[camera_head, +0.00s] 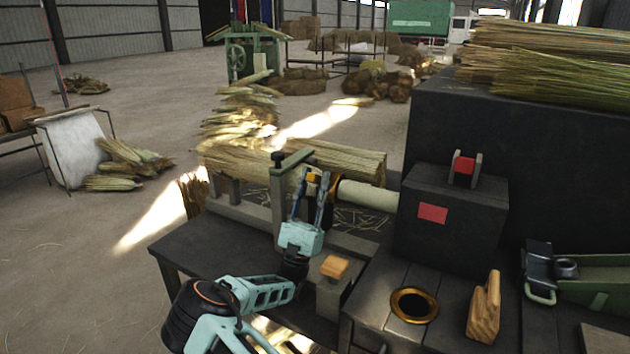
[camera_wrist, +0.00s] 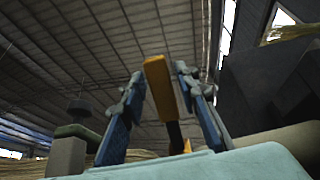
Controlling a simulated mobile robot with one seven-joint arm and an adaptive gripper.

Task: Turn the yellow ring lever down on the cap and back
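The yellow lever (camera_head: 312,177) stands at the end of the pale roller (camera_head: 367,195), by a dark piece with an orange rim (camera_head: 335,186) that I take for the cap. In the wrist view the lever (camera_wrist: 160,85) rises upright, with a dark lower part. My gripper (camera_head: 311,181) is around the lever, one finger on each side. In the wrist view my gripper (camera_wrist: 158,80) is open, with a narrow gap between lever and fingers. My fingers hide part of the cap, and I cannot see a ring shape on the lever clearly.
A green-grey bracket with a dark knob (camera_head: 278,157) stands just left of my gripper. An orange-topped post (camera_head: 334,267) is in front. A dark box (camera_head: 450,220) bounds the right. A straw bundle (camera_head: 345,161) lies behind. A brass-rimmed hole (camera_head: 414,305) is in the bench.

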